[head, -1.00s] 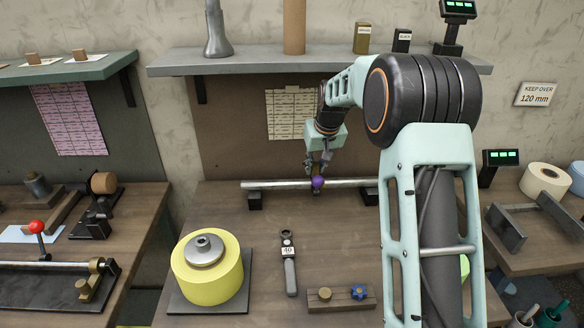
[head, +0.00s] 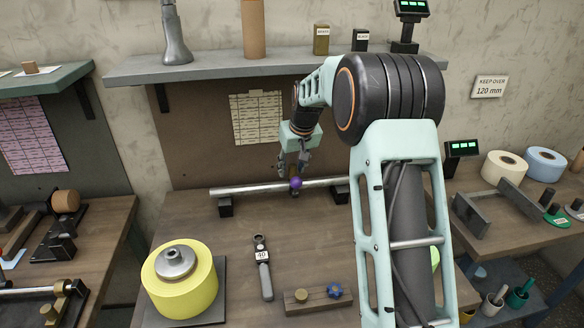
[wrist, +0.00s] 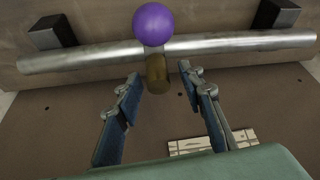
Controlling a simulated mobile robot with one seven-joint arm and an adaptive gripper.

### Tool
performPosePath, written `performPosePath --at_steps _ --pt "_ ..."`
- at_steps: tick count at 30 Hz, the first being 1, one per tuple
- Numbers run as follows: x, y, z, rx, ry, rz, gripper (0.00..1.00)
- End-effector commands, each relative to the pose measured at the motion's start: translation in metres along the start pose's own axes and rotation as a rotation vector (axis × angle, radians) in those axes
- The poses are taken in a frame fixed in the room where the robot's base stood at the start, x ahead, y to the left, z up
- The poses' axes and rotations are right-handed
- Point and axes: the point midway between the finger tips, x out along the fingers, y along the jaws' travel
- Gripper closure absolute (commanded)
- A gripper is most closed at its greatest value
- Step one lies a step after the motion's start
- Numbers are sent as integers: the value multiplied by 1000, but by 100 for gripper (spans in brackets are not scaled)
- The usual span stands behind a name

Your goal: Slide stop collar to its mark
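A shiny rail (head: 240,190) runs level across the back of the bench; it also spans the top of the wrist view (wrist: 80,60). A purple ball knob (head: 296,183) sits at the rail, in the wrist view (wrist: 153,24) too. A brownish brass cylinder (wrist: 157,73) sticks out beside the rail under the knob. Knob and cylinder seem to belong to the stop collar, whose ring is mostly hidden by the knob. My gripper (head: 293,169) is at the collar. Its fingers (wrist: 158,74) are open around the cylinder, with a gap showing on both sides. I cannot make out the mark.
Dark supports (head: 225,207) hold the rail. In front lie a yellow roll (head: 192,285) on a plate, a gauge (head: 263,267) reading 40 and a wooden block (head: 308,300) with knobs. A shelf (head: 220,68) hangs above. Bench between rail and gauge is clear.

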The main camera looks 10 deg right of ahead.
Motion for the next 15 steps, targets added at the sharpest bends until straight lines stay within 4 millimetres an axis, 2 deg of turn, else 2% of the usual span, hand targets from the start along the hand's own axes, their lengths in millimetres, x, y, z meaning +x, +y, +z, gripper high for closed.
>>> performPosePath --at_steps 5,15 --pt "-26 0 -1 0 5 1 64" --pt "-96 1 -1 0 3 1 64"
